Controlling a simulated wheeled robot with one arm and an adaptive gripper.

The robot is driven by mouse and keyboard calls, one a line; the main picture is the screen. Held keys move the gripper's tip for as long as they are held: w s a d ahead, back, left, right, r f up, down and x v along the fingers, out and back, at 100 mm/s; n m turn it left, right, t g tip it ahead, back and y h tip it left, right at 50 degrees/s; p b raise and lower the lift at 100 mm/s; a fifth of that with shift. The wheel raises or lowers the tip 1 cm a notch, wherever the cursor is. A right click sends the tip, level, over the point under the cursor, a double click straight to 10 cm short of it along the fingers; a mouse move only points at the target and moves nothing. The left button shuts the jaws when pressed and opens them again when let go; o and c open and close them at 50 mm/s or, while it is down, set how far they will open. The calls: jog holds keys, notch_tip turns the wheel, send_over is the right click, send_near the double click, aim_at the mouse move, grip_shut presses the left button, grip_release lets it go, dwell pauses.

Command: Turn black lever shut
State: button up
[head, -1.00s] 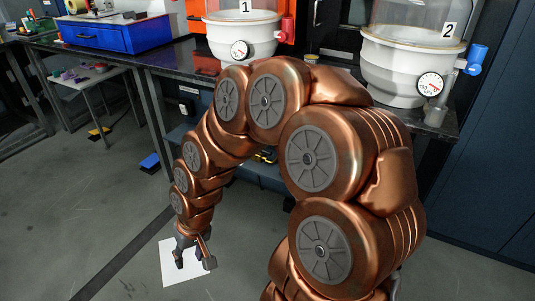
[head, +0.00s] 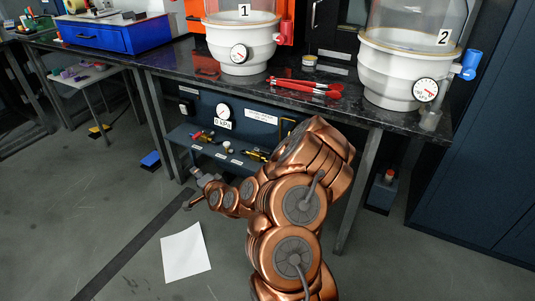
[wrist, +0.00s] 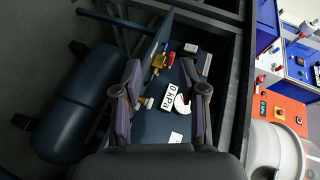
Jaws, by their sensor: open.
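My gripper (head: 191,188) is open and empty, low in front of the panel under the bench in the head view. In the wrist view my gripper's (wrist: 161,65) two fingers stand apart, with the lower panel seen between and beyond them. A small yellow fitting (wrist: 158,62) and a red one (wrist: 171,59) show there near the fingertips. In the head view a yellow-and-black fitting (head: 255,155) and a red-handled one (head: 203,135) sit on the lower shelf. I cannot clearly make out which part is the black lever.
A gauge (head: 223,111) marked 0 kPa is on the back panel. The bench above carries white vessels 1 (head: 240,45) and 2 (head: 390,80) and red tongs (head: 305,87). A dark blue tank (wrist: 75,105) lies beside the shelf. White paper (head: 186,253) is on the clear floor.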

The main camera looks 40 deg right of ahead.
jog(key=s+d+f+m+h, duration=0.1)
jog(key=s+d+m+h, duration=0.15)
jog(key=d, duration=0.35)
jog(key=s+d+m+h, duration=0.2)
jog(key=d+m+h, duration=0.2)
jog(key=d, duration=0.2)
jog(key=m+g+h+p, duration=0.1)
jog(key=m+g+h, duration=0.2)
jog(key=m+h, duration=0.25)
send_near(268, 155)
jog(key=x, duration=0.2)
jog(key=w+d+b, duration=0.1)
jog(key=d+b, duration=0.1)
jog(key=b, duration=0.5)
jog(key=shift+w+f+n, duration=0.15)
jog(key=shift+w+n, duration=0.15)
jog(key=shift+w, duration=0.1)
jog(key=b+x, duration=0.1)
jog(key=b, duration=0.2)
jog(key=shift+w+d, duration=0.25)
jog(key=shift+w+d+b, duration=0.25)
jog(key=shift+d+b, duration=0.05)
jog(key=shift+b, duration=0.6)
jog(key=shift+w+d+r, duration=0.2)
jog(key=shift+d, duration=0.05)
jog(key=shift+x, duration=1.05)
